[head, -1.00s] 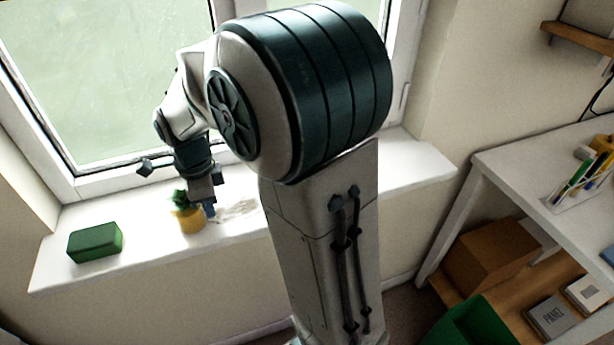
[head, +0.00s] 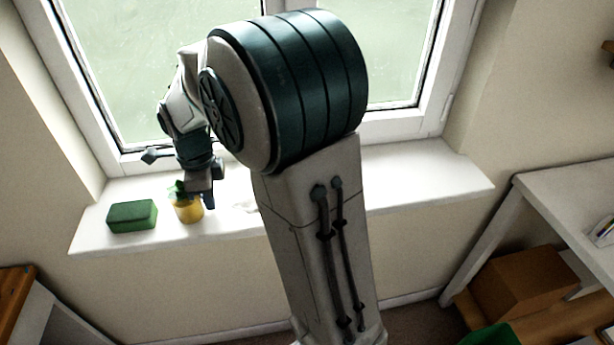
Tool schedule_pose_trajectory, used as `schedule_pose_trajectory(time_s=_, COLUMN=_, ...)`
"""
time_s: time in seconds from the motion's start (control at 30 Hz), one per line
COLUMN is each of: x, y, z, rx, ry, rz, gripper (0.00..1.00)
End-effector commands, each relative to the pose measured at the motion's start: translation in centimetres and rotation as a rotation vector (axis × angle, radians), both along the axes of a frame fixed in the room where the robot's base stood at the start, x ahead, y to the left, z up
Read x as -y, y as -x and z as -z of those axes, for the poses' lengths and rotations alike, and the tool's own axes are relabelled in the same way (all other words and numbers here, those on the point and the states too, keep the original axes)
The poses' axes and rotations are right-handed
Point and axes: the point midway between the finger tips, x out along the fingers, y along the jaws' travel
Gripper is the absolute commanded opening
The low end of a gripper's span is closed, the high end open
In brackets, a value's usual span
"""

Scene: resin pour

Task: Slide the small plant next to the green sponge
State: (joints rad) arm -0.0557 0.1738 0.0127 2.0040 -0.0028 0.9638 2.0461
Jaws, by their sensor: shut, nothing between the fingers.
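The small plant in a yellow pot (head: 188,211) stands upright on the white windowsill (head: 400,190). Its green leaves are partly hidden by my gripper. The green sponge (head: 132,216) lies on the sill to the left of the pot, with a narrow gap between them. My gripper (head: 208,200) points down at the right side of the pot, very close to it. Its fingers are shut and hold nothing. I cannot tell whether they touch the pot.
The window (head: 400,60) rises behind the sill.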

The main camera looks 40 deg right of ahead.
Motion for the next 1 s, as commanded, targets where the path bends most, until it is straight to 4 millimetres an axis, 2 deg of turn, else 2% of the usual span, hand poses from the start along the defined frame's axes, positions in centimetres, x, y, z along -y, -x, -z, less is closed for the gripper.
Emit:
schedule_pose_trajectory(time_s=0.2, x=3.7, y=1.0, z=-0.1, rx=0.001, ry=-0.001, rz=0.008, gripper=0.0)
schedule_pose_trajectory(time_s=0.4, x=3.1, y=0.8, z=-5.2, rx=0.006, ry=-0.001, rz=-0.001, gripper=0.0)
schedule_pose_trajectory(time_s=0.6, x=3.0, y=0.9, z=-8.6, rx=0.002, ry=0.0, rz=-0.004, gripper=0.0)
schedule_pose_trajectory(time_s=0.8, x=3.0, y=0.9, z=-9.9, rx=0.001, ry=0.0, rz=-0.002, gripper=0.0)
schedule_pose_trajectory(time_s=1.0, x=3.1, y=1.3, z=-10.1, rx=0.006, ry=-0.001, rz=-0.038, gripper=0.0)
